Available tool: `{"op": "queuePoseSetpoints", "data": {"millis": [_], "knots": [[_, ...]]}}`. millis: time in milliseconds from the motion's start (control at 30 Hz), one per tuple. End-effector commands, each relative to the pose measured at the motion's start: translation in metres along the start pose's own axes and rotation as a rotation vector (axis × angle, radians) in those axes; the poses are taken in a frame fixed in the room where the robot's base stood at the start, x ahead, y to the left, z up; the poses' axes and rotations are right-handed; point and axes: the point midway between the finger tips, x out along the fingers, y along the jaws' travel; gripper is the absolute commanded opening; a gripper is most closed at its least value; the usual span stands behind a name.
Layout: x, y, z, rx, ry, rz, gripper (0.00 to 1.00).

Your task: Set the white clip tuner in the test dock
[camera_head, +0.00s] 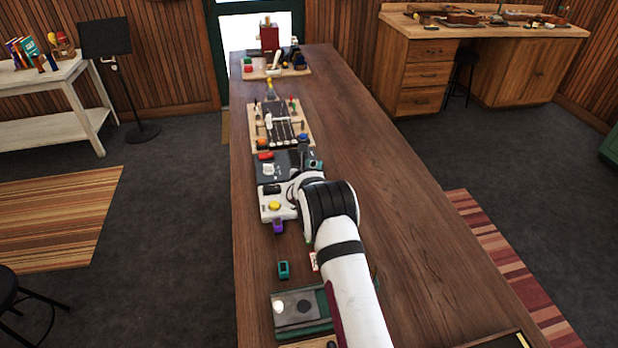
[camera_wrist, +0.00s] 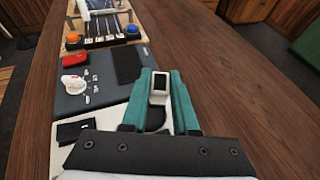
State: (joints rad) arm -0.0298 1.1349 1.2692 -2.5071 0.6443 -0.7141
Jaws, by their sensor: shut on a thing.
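The white clip tuner (camera_wrist: 160,98) with a dark screen is between the teal fingers of my gripper (camera_wrist: 160,76) in the wrist view. The gripper is shut on it, with the screen end showing between the fingertips. A white panel (camera_wrist: 82,152) with a black slot lies below and left of the fingers; it also shows in the head view (camera_head: 267,212) with a yellow button. It may be the test dock, but I cannot tell for certain. My wrist hides the tuner and part of the panel in the head view.
A dark grey mat (camera_wrist: 98,98) with a red case (camera_wrist: 75,61) and a white knobbed piece (camera_wrist: 73,84) lies beyond the panel. A purple tuner (camera_head: 278,226), a teal tuner (camera_head: 283,270) and a tray (camera_head: 277,325) lie nearer.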

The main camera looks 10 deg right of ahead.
Motion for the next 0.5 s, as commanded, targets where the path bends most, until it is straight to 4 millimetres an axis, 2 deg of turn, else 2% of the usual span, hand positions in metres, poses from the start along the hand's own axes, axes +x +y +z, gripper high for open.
{"op": "queuePoseSetpoints", "data": {"millis": [100,200,300,500], "knots": [[0.006,0.011,-0.009,0.001,0.001,0.0,0.0],[0.014,0.012,-0.03,-0.003,0.004,0.0,0.0],[0.02,0.012,-0.042,0.001,0.002,-0.001,0.0],[0.02,0.012,-0.043,0.0,0.001,0.0,0.0]]}}
